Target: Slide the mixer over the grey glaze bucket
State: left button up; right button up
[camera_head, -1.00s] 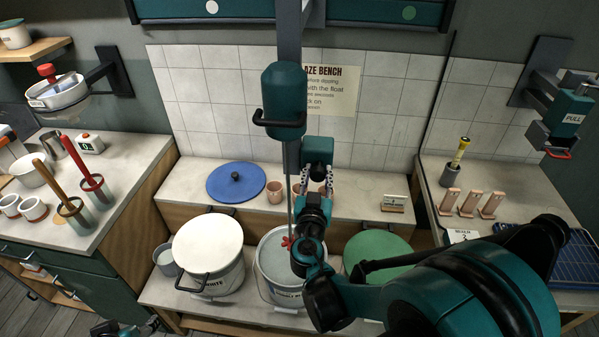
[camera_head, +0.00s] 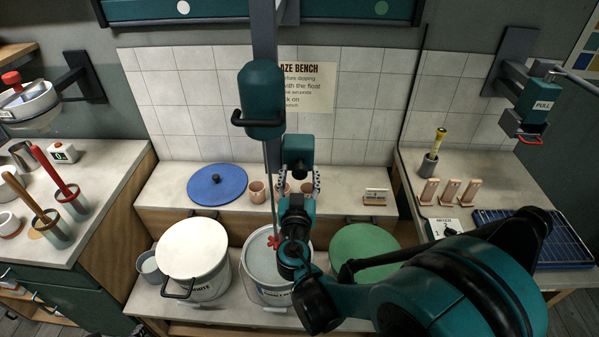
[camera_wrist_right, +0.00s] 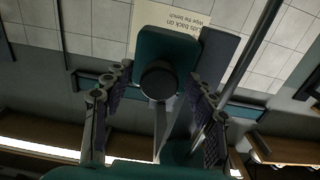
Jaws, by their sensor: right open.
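The mixer (camera_head: 261,100) is a teal motor housing with a black handle on a grey upright. Its thin shaft runs down to a red paddle (camera_head: 273,241) over the middle bucket (camera_head: 268,290). That bucket is uncovered with grey-blue content, and its label is not readable. My right gripper (camera_head: 299,175) is open below a teal block (camera_head: 298,150) beside the upright. In the right wrist view, my right gripper's fingers (camera_wrist_right: 158,88) stand on either side of this block, which has a black round knob (camera_wrist_right: 159,80); no contact is evident. My left gripper is not identifiable.
A white-lidded bucket (camera_head: 192,246) stands left of the middle bucket and a green-lidded bucket (camera_head: 363,247) right of it. Behind, the shelf holds a blue disc (camera_head: 217,184) and small cups (camera_head: 257,191). Side counters hold tools.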

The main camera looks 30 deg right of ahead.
jog(key=v, duration=1.1)
notch_tip(320, 180, down, 9)
jog(key=s+n+g+y, duration=0.2)
jog(key=n+g+y, duration=0.15)
jog(key=g, duration=0.25)
jog(key=s+a+n+g+y, duration=0.2)
jog(key=s+a+n+y, duration=0.1)
jog(key=a+y, duration=0.3)
jog(key=shift+s+a+r, duration=0.2)
jog(key=shift+s+a, duration=0.1)
jog(key=shift+a, duration=0.95)
